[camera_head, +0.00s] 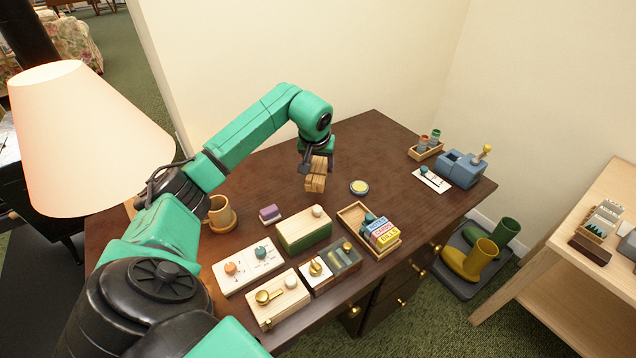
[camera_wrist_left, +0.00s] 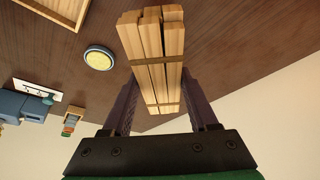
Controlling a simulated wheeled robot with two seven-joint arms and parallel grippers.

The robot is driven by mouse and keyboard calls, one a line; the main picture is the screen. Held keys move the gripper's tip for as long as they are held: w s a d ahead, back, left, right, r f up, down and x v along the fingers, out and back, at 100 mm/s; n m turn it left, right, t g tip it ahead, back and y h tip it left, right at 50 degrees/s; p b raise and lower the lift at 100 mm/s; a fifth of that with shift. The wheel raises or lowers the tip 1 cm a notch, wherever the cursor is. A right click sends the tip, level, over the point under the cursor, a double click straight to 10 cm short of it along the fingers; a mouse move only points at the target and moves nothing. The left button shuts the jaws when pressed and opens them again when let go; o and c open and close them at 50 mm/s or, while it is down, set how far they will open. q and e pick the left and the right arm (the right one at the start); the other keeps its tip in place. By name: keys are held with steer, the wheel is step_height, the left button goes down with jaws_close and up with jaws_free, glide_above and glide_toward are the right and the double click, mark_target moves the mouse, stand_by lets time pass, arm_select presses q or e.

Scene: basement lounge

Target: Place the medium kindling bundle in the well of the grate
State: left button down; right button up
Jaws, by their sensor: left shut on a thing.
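A kindling bundle (camera_head: 316,178) of pale wooden sticks tied with bands is held by my left gripper (camera_head: 314,160) over the dark wooden desk. In the left wrist view the bundle (camera_wrist_left: 155,58) sits between the two fingers of my left gripper (camera_wrist_left: 160,108), which are shut on it. I cannot tell in these frames whether the bundle touches the desk. I cannot make out the grate with certainty in either view. My right gripper is not in view.
The desk (camera_head: 355,140) holds a round yellow-topped dish (camera_head: 359,187), a wooden tray with labelled blocks (camera_head: 378,232), a green-sided box (camera_head: 304,230), a mug (camera_head: 221,212) and a blue device (camera_head: 460,168). A lamp (camera_head: 85,135) stands left. Bare desk surrounds the bundle.

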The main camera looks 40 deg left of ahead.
arm_select(q)
step_height(320, 180, down, 7)
steer(key=shift+r, duration=0.15)
steer(key=shift+f, duration=0.2)
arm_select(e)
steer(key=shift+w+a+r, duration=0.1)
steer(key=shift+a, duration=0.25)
arm_select(q)
steer(key=c, duration=0.6)
jaws_free()
steer(key=shift+f, duration=0.1)
steer(key=o, duration=0.4)
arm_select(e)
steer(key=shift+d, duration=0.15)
